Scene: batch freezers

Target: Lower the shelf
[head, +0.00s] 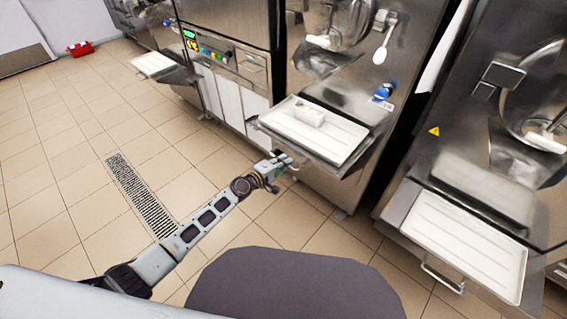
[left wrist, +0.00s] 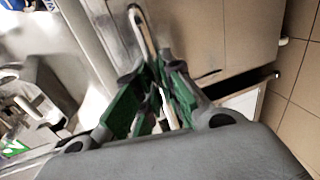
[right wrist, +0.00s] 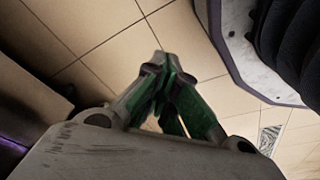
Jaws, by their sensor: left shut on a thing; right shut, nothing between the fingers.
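The middle freezer's steel shelf (head: 262,124) carries a white ribbed mat and juts out from the machine's front, roughly level. My left gripper (head: 284,162) is at the shelf's front edge, just below it. In the left wrist view the left gripper (left wrist: 155,68) has its green-padded fingers shut on a thin metal handle (left wrist: 139,25), whose loop shows beyond the fingertips. My right gripper (right wrist: 165,66) is shut and empty above the tiled floor in the right wrist view. It is outside the head view.
A small white container (head: 309,114) sits on the mat. Another freezer with a shelf and handle (head: 441,281) stands at right; a third shelf (head: 152,64) juts out at far left. A floor drain (head: 140,195) and open tiles lie left. A red box (head: 80,48) is far back.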

